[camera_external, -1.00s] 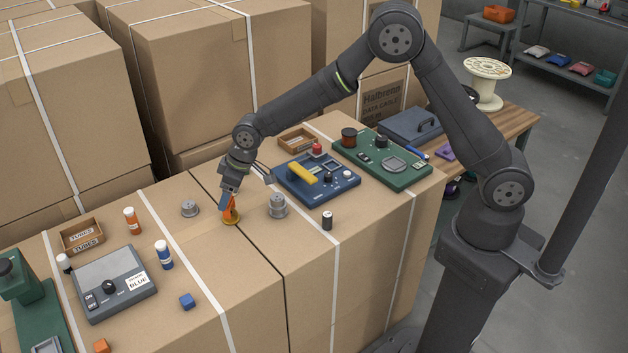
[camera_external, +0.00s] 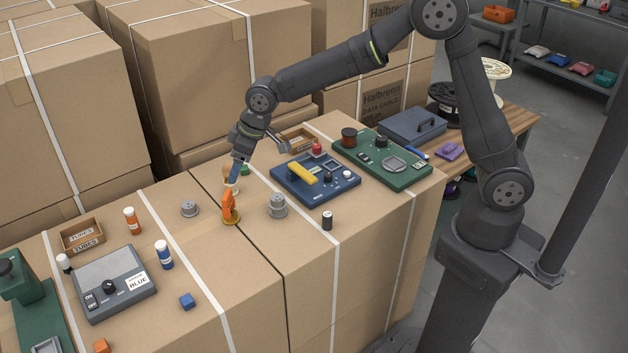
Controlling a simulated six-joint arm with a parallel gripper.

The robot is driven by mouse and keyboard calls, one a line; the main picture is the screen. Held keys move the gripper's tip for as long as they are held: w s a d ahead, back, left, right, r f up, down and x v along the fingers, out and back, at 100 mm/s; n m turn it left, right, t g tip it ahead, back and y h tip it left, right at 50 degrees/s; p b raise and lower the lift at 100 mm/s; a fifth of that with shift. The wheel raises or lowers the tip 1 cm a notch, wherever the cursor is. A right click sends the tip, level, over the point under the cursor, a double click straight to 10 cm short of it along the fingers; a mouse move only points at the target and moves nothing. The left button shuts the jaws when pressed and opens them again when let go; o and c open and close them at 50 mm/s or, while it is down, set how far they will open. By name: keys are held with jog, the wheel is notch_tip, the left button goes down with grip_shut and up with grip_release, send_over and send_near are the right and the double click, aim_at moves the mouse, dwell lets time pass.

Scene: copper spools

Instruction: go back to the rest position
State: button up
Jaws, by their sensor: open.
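My gripper (camera_external: 237,172) hangs above the cardboard box top (camera_external: 262,232), pointing down. Its jaws are open, and no object shows between them. Just below its tip, an orange piece (camera_external: 230,210) stands on the box top. A small gap seems to separate them, though the view overlaps them closely.
A blue panel with a yellow handle (camera_external: 302,173) and a green panel (camera_external: 395,172) lie right of my gripper. Tall cartons (camera_external: 190,75) rise behind.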

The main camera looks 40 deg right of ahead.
aim_at(227, 194)
jog(key=shift+f, duration=0.1)
jog(key=x, duration=1.2)
jog(key=shift+r, duration=1.55)
